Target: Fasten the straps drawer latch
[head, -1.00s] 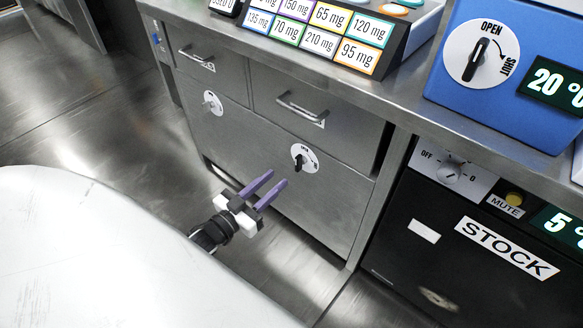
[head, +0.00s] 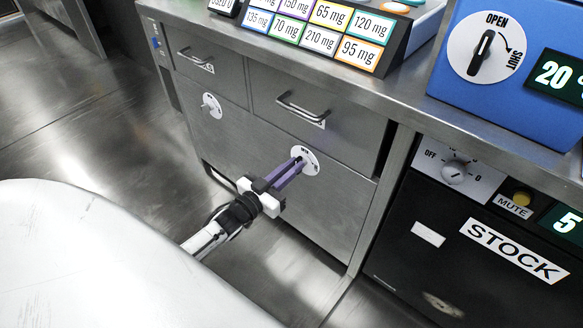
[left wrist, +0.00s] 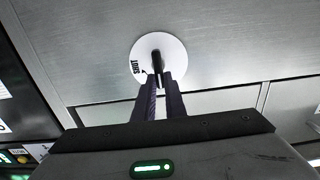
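A round white latch dial (head: 311,167) with a dark knob sits on the grey cabinet front, below the right-hand drawer (head: 310,120). My left gripper (head: 298,162) reaches it from the lower left, its two purple fingers close together at the dial. In the left wrist view the fingertips (left wrist: 160,77) flank the dark knob (left wrist: 157,62), with a narrow gap about the knob's width. The word SHUT shows at the left of the dial (left wrist: 174,50) there. The knob does not point at it. The drawer label is too small to read. My right gripper is not in view.
A second white dial (head: 207,105) sits further left on the cabinet, below the left-hand drawer (head: 205,72). A black STOCK unit (head: 440,255) stands to the right. A blue box (head: 480,85) with its own OPEN/SHUT knob is on the counter. The floor before the cabinet is clear.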

